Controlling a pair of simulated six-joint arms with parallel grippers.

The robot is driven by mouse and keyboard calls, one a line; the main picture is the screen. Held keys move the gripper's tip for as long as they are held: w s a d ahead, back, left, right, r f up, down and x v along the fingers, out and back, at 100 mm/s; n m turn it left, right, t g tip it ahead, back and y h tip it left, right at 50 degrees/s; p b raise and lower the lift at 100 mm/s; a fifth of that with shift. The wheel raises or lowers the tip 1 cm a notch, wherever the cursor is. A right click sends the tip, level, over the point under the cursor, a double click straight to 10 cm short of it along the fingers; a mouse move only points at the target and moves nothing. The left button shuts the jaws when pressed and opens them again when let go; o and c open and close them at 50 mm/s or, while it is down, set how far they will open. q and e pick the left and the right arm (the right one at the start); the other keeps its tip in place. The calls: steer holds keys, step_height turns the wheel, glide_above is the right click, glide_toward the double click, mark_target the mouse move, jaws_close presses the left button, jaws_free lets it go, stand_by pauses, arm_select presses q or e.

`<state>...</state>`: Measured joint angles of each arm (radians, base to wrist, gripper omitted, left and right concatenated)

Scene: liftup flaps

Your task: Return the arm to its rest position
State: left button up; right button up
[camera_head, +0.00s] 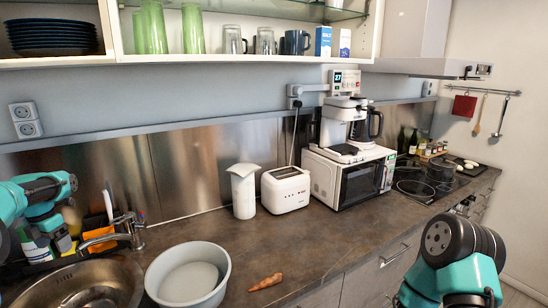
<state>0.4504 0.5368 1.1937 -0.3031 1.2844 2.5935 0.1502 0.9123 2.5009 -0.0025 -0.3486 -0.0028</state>
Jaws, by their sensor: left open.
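My left arm comes in at the left edge, in teal and dark grey, over the sink corner. My left gripper (46,207) is at its end, open, with nothing seen between its fingers; it is small and partly cut off by the arm. My right arm shows only as a teal and black link (463,262) at the lower right; its gripper is outside the picture. The wall cabinet (230,59) above is open at the front, showing plates, green glasses, mugs and cartons. No raised flap is visible.
A sink (92,286) with a tap (128,226) lies below my left arm. A grey bowl (188,277), carrot (266,282), white canister (243,190), toaster (286,189) and microwave (347,177) with a coffee machine on top occupy the counter (330,238). The counter front is mostly clear.

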arm_select(q)
steer(key=shift+f, duration=0.15)
step_height(320, 180, down, 16)
steer(key=shift+d, duration=0.25)
stand_by(0.5)
stand_by(0.3)
steer(key=shift+r, duration=2.45)
stand_by(0.5)
steer(key=shift+s, duration=0.1)
stand_by(0.3)
